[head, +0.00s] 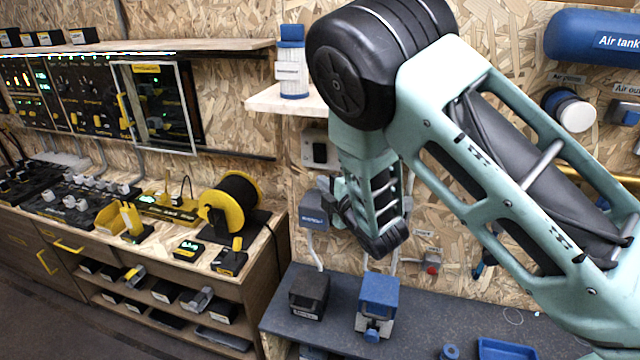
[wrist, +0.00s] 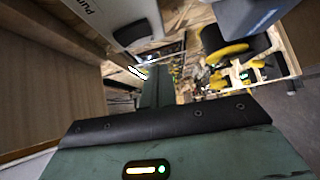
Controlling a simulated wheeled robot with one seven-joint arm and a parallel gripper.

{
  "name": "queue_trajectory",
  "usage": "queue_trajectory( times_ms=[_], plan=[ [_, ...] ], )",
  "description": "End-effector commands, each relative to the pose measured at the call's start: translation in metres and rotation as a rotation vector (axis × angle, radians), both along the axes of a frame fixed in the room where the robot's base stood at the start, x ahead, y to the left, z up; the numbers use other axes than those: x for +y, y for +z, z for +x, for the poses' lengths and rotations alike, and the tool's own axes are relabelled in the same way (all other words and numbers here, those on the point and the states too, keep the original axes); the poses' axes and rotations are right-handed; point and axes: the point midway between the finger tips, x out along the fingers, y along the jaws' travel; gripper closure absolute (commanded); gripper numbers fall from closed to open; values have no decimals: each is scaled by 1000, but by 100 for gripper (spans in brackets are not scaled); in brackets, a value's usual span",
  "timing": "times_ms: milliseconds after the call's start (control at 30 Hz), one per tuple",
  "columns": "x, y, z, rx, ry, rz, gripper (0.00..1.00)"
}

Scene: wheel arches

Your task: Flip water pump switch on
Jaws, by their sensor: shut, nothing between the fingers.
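A switch (head: 320,152) with a dark rocker on a pale plate is on the wood-chip wall, below the small shelf. In the wrist view a dark rocker on a pale plate (wrist: 137,30) shows near the top, beside a partly cut-off label that seems to read "Pum". I cannot tell which way the rocker is set. My gripper (head: 340,200) is shut and empty, just below and right of the switch in the head view, partly hidden by my wrist. In the wrist view its slim shut fingers (wrist: 153,90) point up the picture. I see no clear contact with the switch.
A grey-blue box (head: 313,208) hangs on the wall close to my gripper. A blue-capped filter (head: 292,65) stands on the shelf (head: 265,100) above. A black unit (head: 309,292) and a blue unit (head: 379,295) stand on the dark counter (head: 440,320) below.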

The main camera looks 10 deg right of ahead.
Motion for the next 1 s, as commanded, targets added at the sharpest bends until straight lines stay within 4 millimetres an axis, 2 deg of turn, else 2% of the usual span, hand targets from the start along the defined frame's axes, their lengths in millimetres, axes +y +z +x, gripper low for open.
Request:
queue_trajectory(
  times_ms=[233,400,867,1000],
  plan=[
    [-11,-8,-38,2,-1,-1,100],
    [-16,-8,-56,1,-1,0,100],
    [-17,-7,-61,0,0,0,100],
    [-15,-10,-63,85,-27,70,100]
  ],
)
